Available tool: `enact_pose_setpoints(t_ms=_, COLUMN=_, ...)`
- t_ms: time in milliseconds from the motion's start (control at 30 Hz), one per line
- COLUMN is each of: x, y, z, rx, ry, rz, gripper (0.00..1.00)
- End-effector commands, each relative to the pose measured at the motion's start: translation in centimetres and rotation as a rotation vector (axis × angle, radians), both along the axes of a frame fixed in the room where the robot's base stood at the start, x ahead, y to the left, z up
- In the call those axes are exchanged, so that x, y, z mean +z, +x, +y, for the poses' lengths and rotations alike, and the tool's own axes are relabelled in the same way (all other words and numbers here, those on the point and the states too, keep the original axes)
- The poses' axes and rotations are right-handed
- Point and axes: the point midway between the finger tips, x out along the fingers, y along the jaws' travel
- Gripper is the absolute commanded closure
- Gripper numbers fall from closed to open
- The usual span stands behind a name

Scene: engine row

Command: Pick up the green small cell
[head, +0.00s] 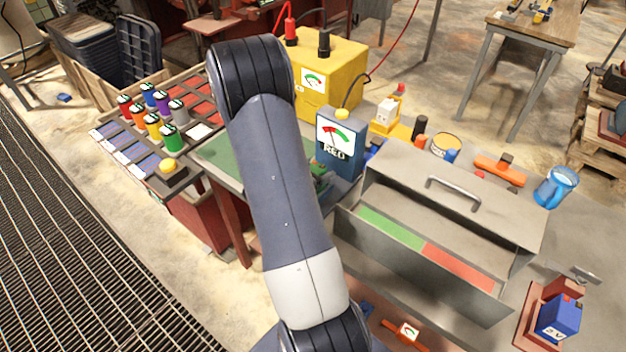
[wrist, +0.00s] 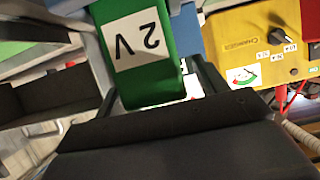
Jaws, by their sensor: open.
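A green block-shaped cell (wrist: 137,50) with a white "2 V" label, upside down in the picture, fills the middle of the wrist view, very close. My gripper (wrist: 155,80) is open, with a dark finger on either side of the cell. I cannot tell whether the fingers touch it. In the head view a small piece of green (head: 319,173) shows at the right edge of my arm, below the blue meter; it is probably this cell. My arm hides the rest of it and the gripper there.
The blue meter (head: 340,145) stands close to the gripper, with a yellow charger box (head: 330,75) behind. A grey metal box (head: 520,262) with green and red compartments is at right. A rack (head: 195,88) with several coloured cylinders is at left. A blue cell (head: 560,318) sits front right.

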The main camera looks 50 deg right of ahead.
Motion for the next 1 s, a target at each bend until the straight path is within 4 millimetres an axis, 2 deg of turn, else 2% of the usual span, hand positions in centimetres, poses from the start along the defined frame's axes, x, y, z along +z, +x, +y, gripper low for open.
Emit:
enact_pose_setpoints(t_ms=100, x=-0.29, y=0.01, z=-0.68, rx=-0.001, ry=0.000, rz=0.000, gripper=0.32)
enact_pose_setpoints(t_ms=333, x=-0.34, y=0.05, z=-0.71, rx=0.001, ry=0.000, rz=0.000, gripper=0.33)
enact_pose_setpoints(t_ms=1000, x=-0.32, y=0.04, z=-0.70, rx=0.000, ry=0.000, rz=0.000, gripper=0.87)
